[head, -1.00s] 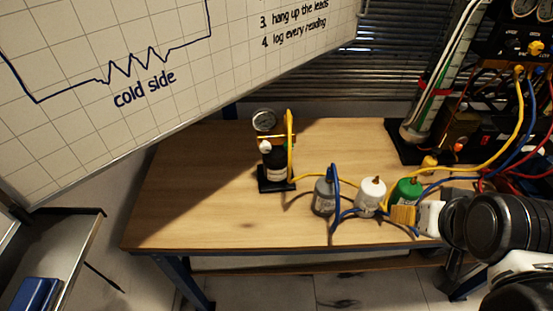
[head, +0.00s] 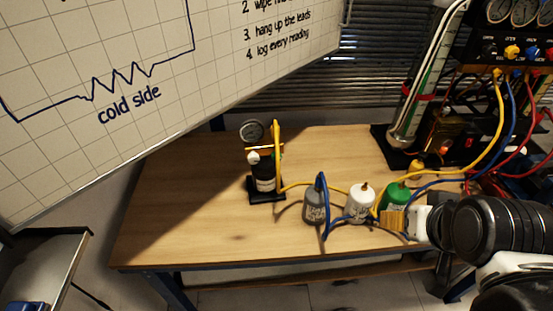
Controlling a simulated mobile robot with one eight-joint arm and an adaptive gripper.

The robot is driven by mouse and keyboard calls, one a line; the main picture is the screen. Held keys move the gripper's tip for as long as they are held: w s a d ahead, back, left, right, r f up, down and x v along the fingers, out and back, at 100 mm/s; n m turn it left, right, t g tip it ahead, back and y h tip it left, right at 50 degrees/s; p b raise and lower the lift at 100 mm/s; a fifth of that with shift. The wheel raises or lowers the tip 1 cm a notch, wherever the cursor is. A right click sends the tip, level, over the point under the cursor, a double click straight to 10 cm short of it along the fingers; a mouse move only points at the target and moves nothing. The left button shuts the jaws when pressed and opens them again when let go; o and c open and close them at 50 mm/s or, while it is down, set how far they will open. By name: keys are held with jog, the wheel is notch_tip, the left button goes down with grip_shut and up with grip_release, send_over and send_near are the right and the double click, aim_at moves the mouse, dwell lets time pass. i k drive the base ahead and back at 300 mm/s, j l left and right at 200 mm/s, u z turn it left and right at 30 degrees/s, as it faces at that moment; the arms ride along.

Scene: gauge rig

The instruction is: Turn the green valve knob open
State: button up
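No green valve knob can be made out clearly. On the gauge rig (head: 495,40) at the top right, a row of small knobs includes a yellow knob (head: 512,51) and a blue one beside it. A green bottle (head: 397,196) stands on the workbench (head: 190,215), right of a white bottle (head: 361,205) and a grey bottle (head: 314,206). My arm comes in from the right edge. My gripper (head: 425,226) is at its left end, low beside the green bottle and well below the rig's knobs. Its fingers are not clear.
A tan block (head: 393,221) lies directly left of my gripper; contact is unclear. Yellow, blue and red hoses hang from the rig across the bench's right side. A small gauge stand (head: 263,178) is mid-bench. A whiteboard (head: 140,60) overhangs the left. The bench's left part is clear.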

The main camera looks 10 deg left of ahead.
aim_at(274, 157)
jog(key=k+l+u, duration=0.1)
jog(key=u, duration=0.25)
jog(key=k+l+u, duration=0.15)
jog(key=u, duration=0.2)
jog(key=k+l+u, duration=0.15)
jog(key=u, duration=0.2)
jog(key=l, duration=0.1)
